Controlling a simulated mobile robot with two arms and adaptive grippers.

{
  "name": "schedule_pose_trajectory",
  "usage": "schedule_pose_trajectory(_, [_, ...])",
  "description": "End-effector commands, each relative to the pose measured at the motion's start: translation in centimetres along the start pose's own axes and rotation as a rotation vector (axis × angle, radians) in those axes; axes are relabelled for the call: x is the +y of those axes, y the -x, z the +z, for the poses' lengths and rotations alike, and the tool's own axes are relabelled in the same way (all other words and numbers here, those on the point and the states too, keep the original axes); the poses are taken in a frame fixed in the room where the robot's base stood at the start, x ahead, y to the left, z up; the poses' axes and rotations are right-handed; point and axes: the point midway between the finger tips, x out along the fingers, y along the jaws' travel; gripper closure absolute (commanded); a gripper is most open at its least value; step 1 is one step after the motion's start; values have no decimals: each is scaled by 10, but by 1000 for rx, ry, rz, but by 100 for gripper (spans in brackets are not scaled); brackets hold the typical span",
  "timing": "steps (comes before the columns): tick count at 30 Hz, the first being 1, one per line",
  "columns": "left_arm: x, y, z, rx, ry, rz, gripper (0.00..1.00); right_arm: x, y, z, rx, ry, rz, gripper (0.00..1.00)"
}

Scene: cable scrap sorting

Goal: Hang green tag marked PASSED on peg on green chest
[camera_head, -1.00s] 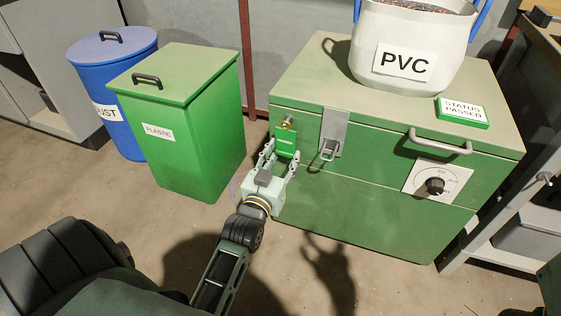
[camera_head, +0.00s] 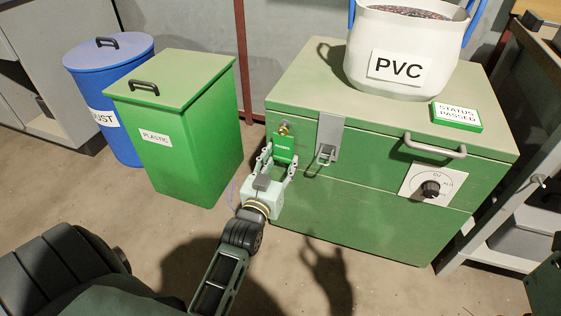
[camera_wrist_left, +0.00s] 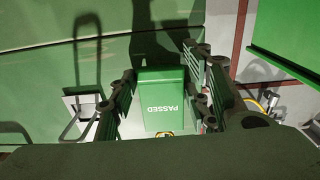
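The green tag (camera_head: 284,150) marked PASSED is at the upper left of the green chest's (camera_head: 360,215) front, just below the brass peg (camera_head: 284,129). My left gripper (camera_head: 280,160) reaches up to it, with one finger along each side edge of the tag. In the left wrist view the tag (camera_wrist_left: 163,92) lies between the fingers, its lettering upside down, and the fingers look close against its edges. A small brass-orange piece shows at its bottom edge in that view. I cannot tell whether the tag's hole is around the peg. My right gripper is not in view.
A metal latch (camera_head: 327,138) sits just right of the tag. The chest also has a handle (camera_head: 435,149) and dial (camera_head: 430,189). A PVC bucket (camera_head: 398,70) and a status block (camera_head: 457,117) stand on its lid. Green plastic bin (camera_head: 180,150) and blue bin (camera_head: 85,70) stand left.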

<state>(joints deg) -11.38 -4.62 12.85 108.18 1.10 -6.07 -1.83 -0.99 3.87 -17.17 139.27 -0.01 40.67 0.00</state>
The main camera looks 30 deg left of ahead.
Motion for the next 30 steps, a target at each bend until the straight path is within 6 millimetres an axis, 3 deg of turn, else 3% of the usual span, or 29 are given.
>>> schedule_pose_trajectory(5, [0, 0, 0, 0, 0, 0, 37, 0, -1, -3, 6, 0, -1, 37])
schedule_pose_trajectory(17, [0, 6, 1, -1, 0, 0, 37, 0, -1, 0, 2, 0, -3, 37])
schedule_pose_trajectory(30, [0, 87, 2, -4, 0, 0, 37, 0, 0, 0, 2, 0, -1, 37])
